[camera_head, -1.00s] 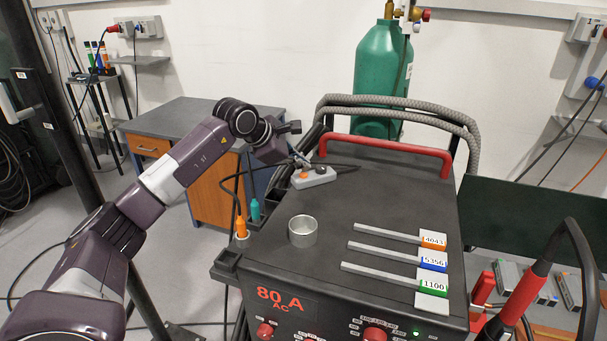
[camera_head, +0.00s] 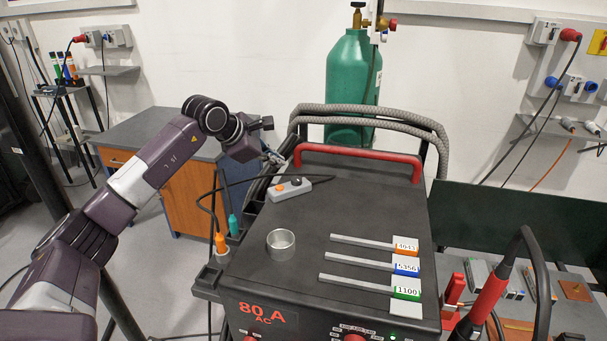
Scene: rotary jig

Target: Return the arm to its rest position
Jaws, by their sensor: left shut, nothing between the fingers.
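My left arm comes in from the left and bends at a raised elbow joint. My left gripper (camera_head: 273,157) is at its end, beside the back left corner of the black welding machine (camera_head: 345,215). It is small in the picture and partly hidden by my wrist; it looks shut and holds nothing. A grey control box (camera_head: 290,189) with an orange and a black button lies on the machine top just below the gripper. My right gripper is out of the picture.
On the machine stand a metal cup (camera_head: 281,245) and rods labelled 4043 (camera_head: 406,247), 5356 (camera_head: 405,265) and 1100 (camera_head: 406,292). A red handle (camera_head: 358,160), grey hoses (camera_head: 375,117) and a green gas cylinder (camera_head: 352,80) are behind. A desk (camera_head: 150,133) stands behind my arm.

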